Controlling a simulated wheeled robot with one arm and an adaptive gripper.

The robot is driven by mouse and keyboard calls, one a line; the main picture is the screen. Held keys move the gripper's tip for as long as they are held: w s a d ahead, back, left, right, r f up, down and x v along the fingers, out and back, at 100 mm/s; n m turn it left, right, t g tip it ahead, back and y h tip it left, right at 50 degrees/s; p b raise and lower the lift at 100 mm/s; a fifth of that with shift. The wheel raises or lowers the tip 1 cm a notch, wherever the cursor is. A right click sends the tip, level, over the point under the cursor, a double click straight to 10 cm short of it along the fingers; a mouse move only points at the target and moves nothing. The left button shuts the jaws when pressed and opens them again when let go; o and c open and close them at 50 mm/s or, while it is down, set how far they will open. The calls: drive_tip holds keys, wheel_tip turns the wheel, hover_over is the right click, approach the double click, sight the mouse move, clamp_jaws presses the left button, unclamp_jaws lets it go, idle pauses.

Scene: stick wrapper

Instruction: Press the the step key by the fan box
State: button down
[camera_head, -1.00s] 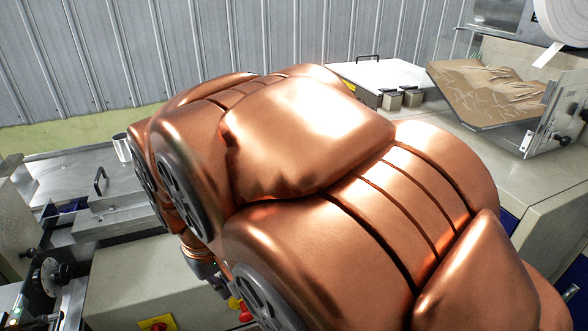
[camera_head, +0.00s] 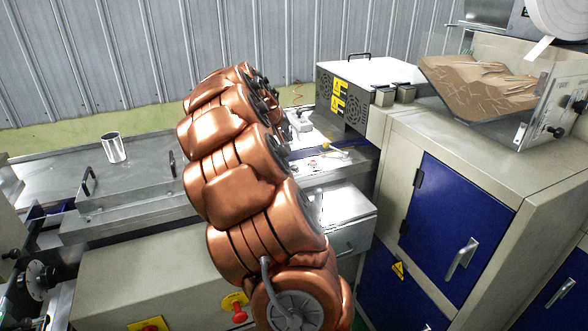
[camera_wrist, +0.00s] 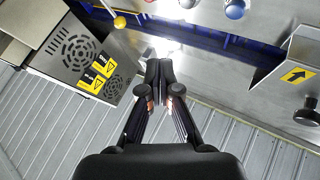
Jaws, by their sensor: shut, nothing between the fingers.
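The fan box (camera_head: 345,112) is a grey box with round vent slots and yellow warning labels, right of my arm in the head view. It also shows at the left of the wrist view (camera_wrist: 74,52).
A bracket with a yellow arrow label (camera_wrist: 297,75) stands at the right of the wrist view. A metal cup (camera_head: 114,148) stands on the left bench. A bin of sticks (camera_head: 490,82) and a cabinet with blue doors (camera_head: 455,225) are at the right.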

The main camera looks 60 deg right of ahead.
hover_over(293, 167)
drive_tip(key=shift+f+h, duration=0.3)
drive_tip(key=shift+f, duration=0.05)
drive_tip(key=shift+f, duration=0.15)
wheel_tip(293, 167, down, 8)
drive_tip(key=b, duration=0.3)
drive_tip(key=shift+f, duration=0.3)
drive_tip(key=shift+f+b, duration=0.1)
drive_tip(key=shift+b, duration=0.2)
idle(1.2)
drive_tip(key=shift+f+b, duration=0.3)
